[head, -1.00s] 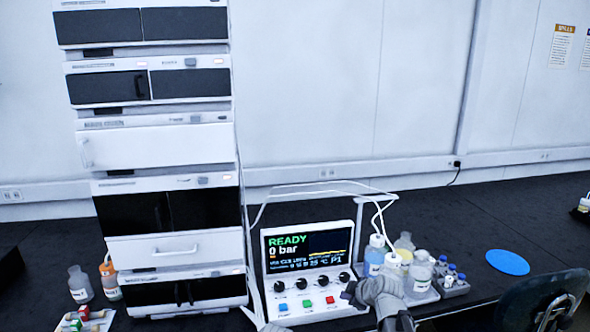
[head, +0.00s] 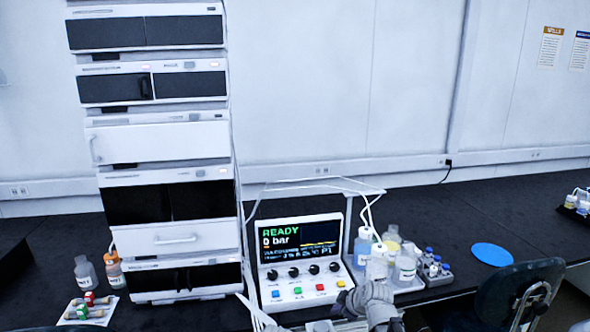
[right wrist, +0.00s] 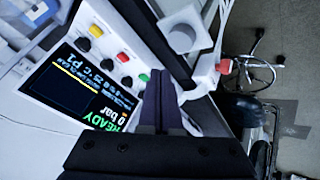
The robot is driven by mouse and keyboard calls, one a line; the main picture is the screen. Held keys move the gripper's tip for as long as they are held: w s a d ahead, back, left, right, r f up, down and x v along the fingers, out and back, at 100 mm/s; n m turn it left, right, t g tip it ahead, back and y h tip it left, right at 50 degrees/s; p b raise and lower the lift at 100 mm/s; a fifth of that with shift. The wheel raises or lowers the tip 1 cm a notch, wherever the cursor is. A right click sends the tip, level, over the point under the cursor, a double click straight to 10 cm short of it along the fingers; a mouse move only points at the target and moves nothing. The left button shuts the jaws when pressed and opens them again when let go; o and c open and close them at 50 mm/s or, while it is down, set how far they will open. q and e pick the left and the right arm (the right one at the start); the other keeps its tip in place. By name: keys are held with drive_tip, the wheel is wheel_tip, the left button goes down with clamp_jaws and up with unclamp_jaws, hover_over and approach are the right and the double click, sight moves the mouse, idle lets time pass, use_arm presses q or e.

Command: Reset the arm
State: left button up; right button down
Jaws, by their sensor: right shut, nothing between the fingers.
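My right gripper (head: 344,300) is at the front right corner of the control console (head: 300,218), below the bottles. It also shows in the right wrist view (right wrist: 160,90), with its dark fingers together and nothing between them. The console (right wrist: 62,68) lies just left of the fingers there, its screen reading READY and 0 bar. Whether the gripper touches the console, I cannot tell. My left gripper is not in view.
A tall instrument stack (head: 160,258) stands left of the console. Bottles, including a blue one (head: 363,248), stand behind my right arm. A blue disc (head: 492,254) lies on the black bench (head: 450,217). A dark chair (head: 505,290) stands front right.

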use_arm(q)
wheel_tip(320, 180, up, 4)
drive_tip(key=p, duration=0.3)
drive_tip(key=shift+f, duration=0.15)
use_arm(e)
drive_tip(key=s+a+m+g+h, duration=0.2)
drive_tip(key=s+a+m+g, duration=0.1)
drive_tip(key=s, duration=0.9)
drive_tip(key=s+a+f+m+g+h, duration=0.1)
drive_tip(key=s+a+m+g+h, duration=0.2)
drive_tip(key=s, duration=1)
drive_tip(key=m+g, duration=0.1)
drive_tip(key=m, duration=0.1)
drive_tip(key=shift+s+a+m+g, duration=0.2)
drive_tip(key=shift+m+g, duration=0.1)
drive_tip(key=shift+m, duration=0.1)
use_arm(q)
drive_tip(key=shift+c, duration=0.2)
use_arm(e)
drive_tip(key=shift+f, duration=0.1)
